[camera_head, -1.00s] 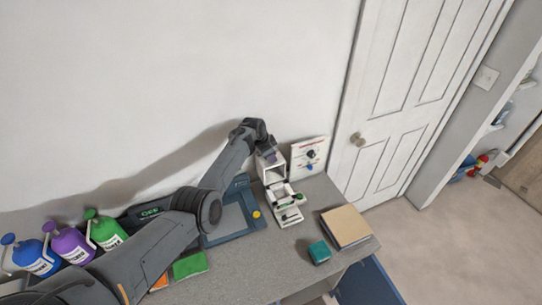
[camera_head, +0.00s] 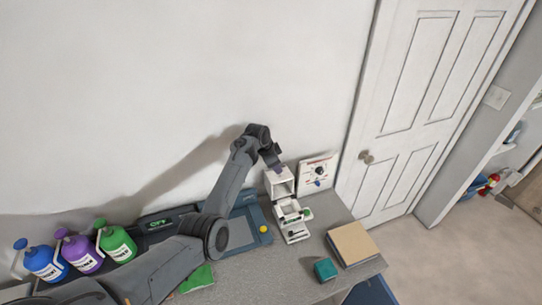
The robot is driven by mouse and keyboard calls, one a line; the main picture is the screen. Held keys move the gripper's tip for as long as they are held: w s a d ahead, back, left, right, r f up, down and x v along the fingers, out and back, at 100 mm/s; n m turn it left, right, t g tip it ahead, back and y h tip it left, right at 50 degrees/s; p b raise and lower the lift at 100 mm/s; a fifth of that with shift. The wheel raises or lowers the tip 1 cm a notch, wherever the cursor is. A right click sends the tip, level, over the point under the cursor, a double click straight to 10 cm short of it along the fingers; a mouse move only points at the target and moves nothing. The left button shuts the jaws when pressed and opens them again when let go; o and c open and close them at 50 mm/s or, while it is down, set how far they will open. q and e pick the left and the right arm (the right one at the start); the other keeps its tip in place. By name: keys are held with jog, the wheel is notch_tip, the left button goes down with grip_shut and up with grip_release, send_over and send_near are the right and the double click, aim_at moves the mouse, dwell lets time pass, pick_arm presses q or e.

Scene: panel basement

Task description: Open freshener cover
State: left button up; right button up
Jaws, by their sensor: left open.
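The air freshener is a white box-like unit (camera_head: 281,187) on the grey counter near the wall. Its front cover (camera_head: 294,226) hangs down open toward the counter's front edge, showing a hollow inside and small dark and green parts. My left gripper (camera_head: 278,168) is at the top of the white unit, with its arm reaching in from the left. The fingertips are small here, and I cannot tell whether they touch the unit. My right gripper is not in view.
A white panel with coloured knobs (camera_head: 318,173) stands right of the unit. A tan box (camera_head: 352,244) and a teal block (camera_head: 325,269) lie near the front edge. Blue, purple and green bottles (camera_head: 80,252) stand at left. A blue tray (camera_head: 246,228) lies under my arm.

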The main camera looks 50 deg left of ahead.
pick_arm(q)
jog(key=shift+v, duration=2.7)
jog(key=shift+f, duration=0.1)
jog(key=s+d+f+n+g+y, duration=0.15)
jog(key=s+d+f, duration=0.25)
jog(key=s+f, duration=0.4)
jog(key=s+d+f, duration=0.3)
jog(key=s+d, duration=0.5)
jog(key=s, duration=0.1)
jog(key=s+d+f, duration=0.3)
jog(key=s+d, duration=0.5)
jog(key=d, duration=0.1)
jog(key=s+d+r+n+h, duration=0.1)
jog(key=s+d+r+n, duration=0.15)
jog(key=s+d, duration=0.9)
notch_tip(320, 180, up, 14)
jog(key=s+m+p, duration=0.1)
jog(key=p, duration=1.2)
jog(key=shift+s+a, duration=0.3)
jog(key=shift+a, duration=0.15)
